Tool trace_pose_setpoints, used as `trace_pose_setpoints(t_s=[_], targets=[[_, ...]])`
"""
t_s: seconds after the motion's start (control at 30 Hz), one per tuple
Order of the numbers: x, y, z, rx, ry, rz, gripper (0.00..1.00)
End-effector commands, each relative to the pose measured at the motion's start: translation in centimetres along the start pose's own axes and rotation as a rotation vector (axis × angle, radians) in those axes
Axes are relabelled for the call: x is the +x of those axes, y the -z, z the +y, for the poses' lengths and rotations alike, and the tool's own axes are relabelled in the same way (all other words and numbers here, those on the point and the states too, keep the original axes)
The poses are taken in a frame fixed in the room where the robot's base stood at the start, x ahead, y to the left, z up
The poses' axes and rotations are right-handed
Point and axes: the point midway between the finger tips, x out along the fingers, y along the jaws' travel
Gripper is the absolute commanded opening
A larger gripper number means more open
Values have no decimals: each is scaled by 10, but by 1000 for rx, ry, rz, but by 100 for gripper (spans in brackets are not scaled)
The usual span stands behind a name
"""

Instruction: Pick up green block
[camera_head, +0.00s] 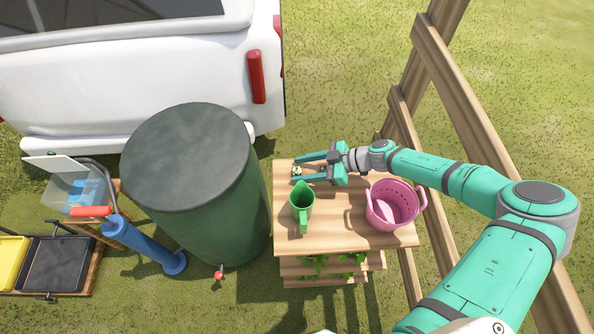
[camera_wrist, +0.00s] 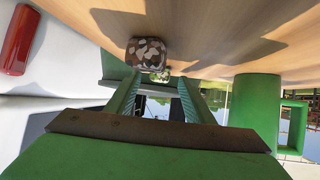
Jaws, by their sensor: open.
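A small green patterned block (camera_wrist: 160,76) shows in the wrist view beyond and between my fingertips; it is partly hidden by a brown-and-cream patterned block (camera_wrist: 148,52). In the head view the green block (camera_head: 296,168) is a tiny spot near the tabletop's far left corner, between the tips of my gripper (camera_head: 295,171). My gripper is open, its fingers pointing left, low over the table. In the wrist view my gripper (camera_wrist: 160,88) has its two fingers apart with nothing held. I cannot tell whether a finger touches the brown block.
The wooden table (camera_head: 340,225) also holds a green jug (camera_head: 302,204) in front of my gripper and a pink basket (camera_head: 391,207) at right. A large green barrel (camera_head: 195,190) stands left of the table. A wooden fence (camera_head: 460,90) runs behind my arm. The table's middle is clear.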

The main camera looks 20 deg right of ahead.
Motion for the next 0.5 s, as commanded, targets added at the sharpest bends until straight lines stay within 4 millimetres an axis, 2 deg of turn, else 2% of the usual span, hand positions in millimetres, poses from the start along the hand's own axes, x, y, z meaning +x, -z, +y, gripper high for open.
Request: trace_pose_setpoints(t_s=[0.07, 0.2, 0.27, 0.5], targets=[[0, 0, 0, 0, 0, 0, 46], [0, 0, 0, 0, 0, 0, 12], [0, 0, 0, 0, 0, 0, 0], [-1, 0, 0, 0, 0, 0, 0]])
